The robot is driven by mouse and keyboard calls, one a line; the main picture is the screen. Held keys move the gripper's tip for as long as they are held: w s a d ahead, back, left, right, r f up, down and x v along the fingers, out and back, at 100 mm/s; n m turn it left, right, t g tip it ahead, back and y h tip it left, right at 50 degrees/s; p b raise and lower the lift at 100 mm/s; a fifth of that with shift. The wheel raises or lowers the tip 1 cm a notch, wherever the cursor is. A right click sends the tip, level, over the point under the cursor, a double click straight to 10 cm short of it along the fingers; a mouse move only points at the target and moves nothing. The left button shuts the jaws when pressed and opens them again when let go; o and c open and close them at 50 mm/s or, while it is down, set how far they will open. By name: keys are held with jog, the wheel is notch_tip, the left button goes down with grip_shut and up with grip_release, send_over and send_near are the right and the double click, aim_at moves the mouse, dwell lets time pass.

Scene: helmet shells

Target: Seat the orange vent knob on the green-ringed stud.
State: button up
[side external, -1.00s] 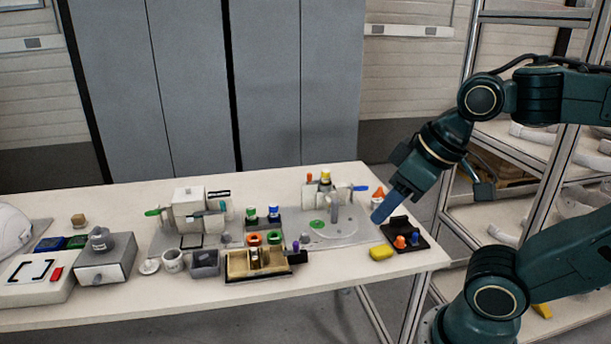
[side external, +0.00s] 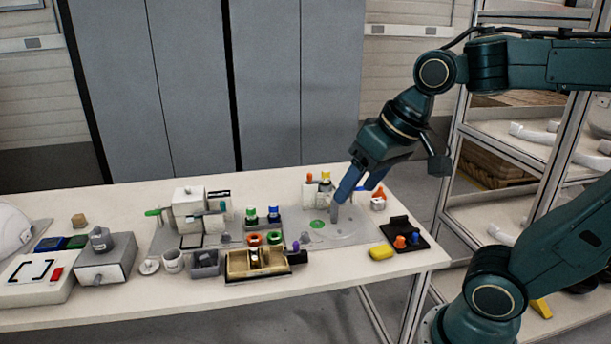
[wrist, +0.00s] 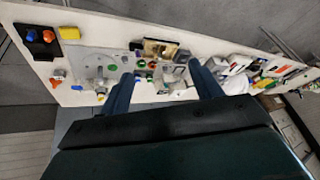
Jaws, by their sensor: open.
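The orange vent knob (side external: 400,242) stands on a small black tray (side external: 418,228) at the right end of the table, beside a blue knob (side external: 414,239). It also shows in the wrist view (wrist: 48,36). A green round mark (side external: 317,224) on the grey plate looks like the green-ringed stud; the stud itself is too small to make out. The mark also shows in the wrist view (wrist: 112,67). My gripper (side external: 355,193) is open and empty, above the right part of the plate, up and left of the orange knob. Both fingers show apart in the wrist view (wrist: 163,70).
A grey post (side external: 334,213) rises from the plate near my fingers. A yellow block (side external: 381,252) lies left of the black tray. An orange-topped white piece (side external: 378,199) stands behind the tray. A divided wooden box (side external: 256,264) and a grey box (side external: 105,260) stand further left.

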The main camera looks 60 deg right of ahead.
jog(key=w+d+f+m+y, duration=0.1)
jog(key=w+d+m, duration=0.1)
jog(key=w+m, duration=0.35)
jog(key=w+d+f+m+g, duration=0.1)
jog(key=w+d+m, duration=0.1)
jog(key=w, duration=0.6)
jog(key=w+d+f+m+y, duration=0.1)
jog(key=w+d+m, duration=0.15)
jog(key=w, duration=0.45)
jog(key=w+d+f+m+y, duration=0.1)
jog(key=w+d+f+m, duration=0.4)
jog(key=f, duration=0.4)
jog(key=w+d+f+m+y, duration=0.1)
jog(key=w+d+f+m, duration=0.5)
jog(key=f, duration=0.3)
jog(key=shift+w+d+m+g+y, duration=0.15)
jog(key=shift+d+m+g+y, duration=0.2)
jog(key=shift+d+m, duration=0.2)
send_near(254, 240)
jog(key=shift+w+a+f, duration=0.1)
jog(key=shift+w+f, duration=0.25)
jog(key=shift+f, duration=0.25)
jog(key=shift+w+a+f, duration=0.1)
jog(key=shift+w+f, duration=0.25)
jog(key=shift+f, duration=0.35)
